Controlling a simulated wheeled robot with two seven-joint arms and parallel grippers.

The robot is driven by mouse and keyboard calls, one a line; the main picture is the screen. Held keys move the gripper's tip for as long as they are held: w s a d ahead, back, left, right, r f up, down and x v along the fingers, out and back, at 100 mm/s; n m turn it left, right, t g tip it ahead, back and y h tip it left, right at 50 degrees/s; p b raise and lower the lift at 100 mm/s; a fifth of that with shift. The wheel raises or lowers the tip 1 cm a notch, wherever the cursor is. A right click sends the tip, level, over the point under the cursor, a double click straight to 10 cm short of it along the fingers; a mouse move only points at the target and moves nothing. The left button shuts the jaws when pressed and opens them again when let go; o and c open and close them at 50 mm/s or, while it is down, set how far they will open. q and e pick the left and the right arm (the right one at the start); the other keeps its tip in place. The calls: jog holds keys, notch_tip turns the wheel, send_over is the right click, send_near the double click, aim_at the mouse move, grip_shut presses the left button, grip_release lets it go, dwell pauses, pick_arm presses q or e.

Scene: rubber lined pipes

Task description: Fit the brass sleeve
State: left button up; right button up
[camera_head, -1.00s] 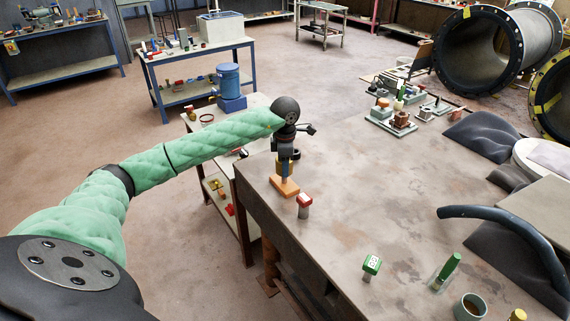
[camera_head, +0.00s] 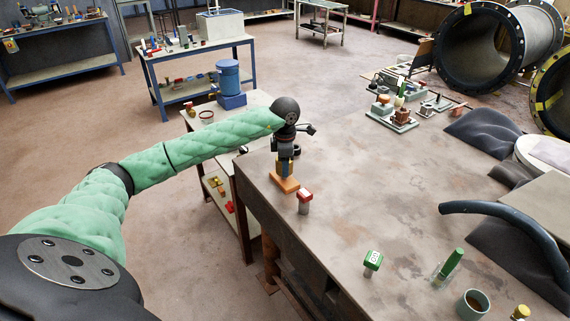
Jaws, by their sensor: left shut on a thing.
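My left gripper (camera_head: 285,166) points down at the left edge of the brown workbench (camera_head: 385,185), at the end of my green-sleeved arm. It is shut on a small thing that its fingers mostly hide. An orange-brown block (camera_head: 286,185) shows right below the fingertips, on or just above the bench top. I cannot tell whether the held thing touches this block, or whether it is the brass sleeve. No brass sleeve can be made out clearly elsewhere. My right gripper is not in view.
A red-topped piece (camera_head: 304,196) stands close in front of the block. A green-topped piece (camera_head: 373,262), a green-handled tool (camera_head: 449,264) and a cup (camera_head: 472,304) stand nearer. A dark curved hose (camera_head: 500,210) lies at the right. The bench middle is clear.

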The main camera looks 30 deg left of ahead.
pick_arm(q)
jog(key=shift+f+b, duration=0.9)
jog(key=shift+f, duration=0.35)
jog(key=o, duration=1.3)
jog(key=shift+o, duration=0.2)
notch_tip(320, 180, up, 6)
jog(key=shift+r+b, duration=0.1)
jog(key=shift+b, duration=1)
jog(key=shift+r, duration=0.75)
